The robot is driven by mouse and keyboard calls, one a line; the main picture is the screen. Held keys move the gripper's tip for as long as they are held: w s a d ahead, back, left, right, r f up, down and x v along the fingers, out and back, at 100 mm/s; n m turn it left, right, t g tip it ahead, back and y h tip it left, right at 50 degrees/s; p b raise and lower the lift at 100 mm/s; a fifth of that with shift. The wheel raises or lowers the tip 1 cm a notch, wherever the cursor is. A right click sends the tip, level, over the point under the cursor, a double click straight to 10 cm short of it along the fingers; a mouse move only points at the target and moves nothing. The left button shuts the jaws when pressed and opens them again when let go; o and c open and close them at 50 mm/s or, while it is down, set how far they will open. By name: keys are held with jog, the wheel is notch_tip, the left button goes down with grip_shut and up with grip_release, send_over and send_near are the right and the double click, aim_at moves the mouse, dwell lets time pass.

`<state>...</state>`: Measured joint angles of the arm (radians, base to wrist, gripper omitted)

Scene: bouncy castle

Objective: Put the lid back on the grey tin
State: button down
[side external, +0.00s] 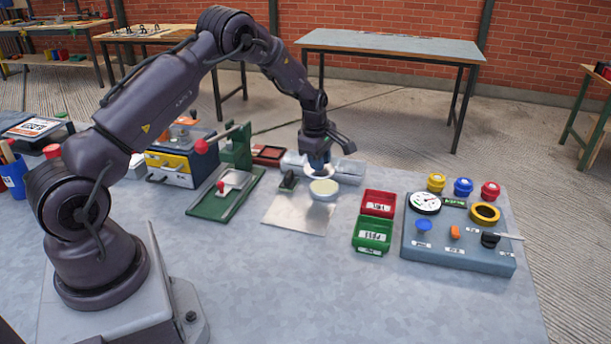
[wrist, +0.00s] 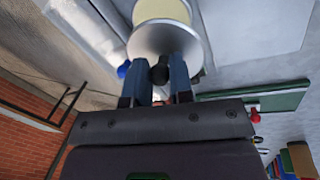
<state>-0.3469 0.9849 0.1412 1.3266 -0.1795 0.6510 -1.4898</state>
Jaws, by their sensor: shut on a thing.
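My gripper (side external: 318,165) points down above the work mat. In the wrist view its two fingers (wrist: 158,84) are shut on the dark knob (wrist: 160,73) of a round grey lid (wrist: 150,38). A pale round tin (side external: 323,194) with a cream-coloured top stands on the mat just below the gripper. In the side view the lid is mostly hidden by the fingers and seems apart from the tin, above it. In the wrist view a cream round surface (wrist: 162,10) shows beyond the lid, partly covered by it.
A small dark object (side external: 289,182) stands left of the tin on the silvery mat (side external: 297,216). Red (side external: 379,201) and green (side external: 373,233) bins stand to the right, before a control panel (side external: 455,252). A green lever press (side external: 228,192) stands left. The front table is clear.

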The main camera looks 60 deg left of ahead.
aim_at(324, 187)
jog(key=shift+w+r, duration=0.95)
jog(key=shift+s+d+f+m, duration=0.1)
jog(key=shift+s+f+m, duration=0.1)
jog(key=shift+m, duration=0.1)
jog(key=shift+f, duration=3.05)
jog(key=shift+f, duration=0.15)
jog(key=shift+c, duration=2.2)
grip_release()
jog(key=shift+r, duration=3.5)
